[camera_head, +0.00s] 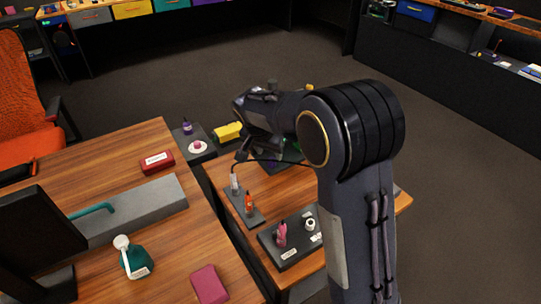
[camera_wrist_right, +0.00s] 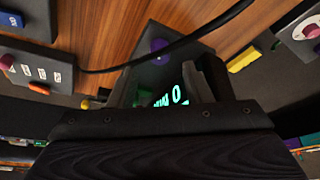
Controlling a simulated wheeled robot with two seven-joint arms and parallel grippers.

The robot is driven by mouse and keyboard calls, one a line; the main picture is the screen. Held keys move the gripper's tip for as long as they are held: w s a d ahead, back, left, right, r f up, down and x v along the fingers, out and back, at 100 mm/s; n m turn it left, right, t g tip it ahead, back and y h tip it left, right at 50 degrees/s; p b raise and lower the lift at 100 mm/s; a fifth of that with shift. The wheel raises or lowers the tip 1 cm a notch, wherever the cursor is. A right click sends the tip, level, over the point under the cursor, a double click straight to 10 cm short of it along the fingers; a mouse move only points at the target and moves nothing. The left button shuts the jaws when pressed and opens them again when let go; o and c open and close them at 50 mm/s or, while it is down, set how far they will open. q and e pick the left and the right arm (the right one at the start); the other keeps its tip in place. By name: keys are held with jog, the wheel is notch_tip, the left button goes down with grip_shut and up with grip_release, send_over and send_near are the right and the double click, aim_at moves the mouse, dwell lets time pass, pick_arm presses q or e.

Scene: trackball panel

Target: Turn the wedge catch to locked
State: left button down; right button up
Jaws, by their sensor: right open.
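My right gripper (camera_wrist_right: 170,92) is open in the right wrist view, its dark fingers apart over a dark panel (camera_wrist_right: 148,75). The panel carries a purple ball (camera_wrist_right: 160,46) and a lit green display (camera_wrist_right: 178,98), partly hidden by the fingers. In the head view my right arm covers most of this panel and the fingertips. I cannot tell which part is the wedge catch or how it is turned. A pink upright part (camera_head: 281,235) stands on a labelled dark board (camera_head: 290,256). My left gripper is not in view.
A cable (camera_wrist_right: 165,50) crosses near the panel. A yellow block (camera_head: 228,131) and a white disc with a pink knob (camera_head: 198,147) stand beyond the table's left edge. A board with an orange part (camera_head: 248,203) stands nearby. A green bottle (camera_head: 132,260) stands on the left table.

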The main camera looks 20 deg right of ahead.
jog(key=shift+v, duration=1.8)
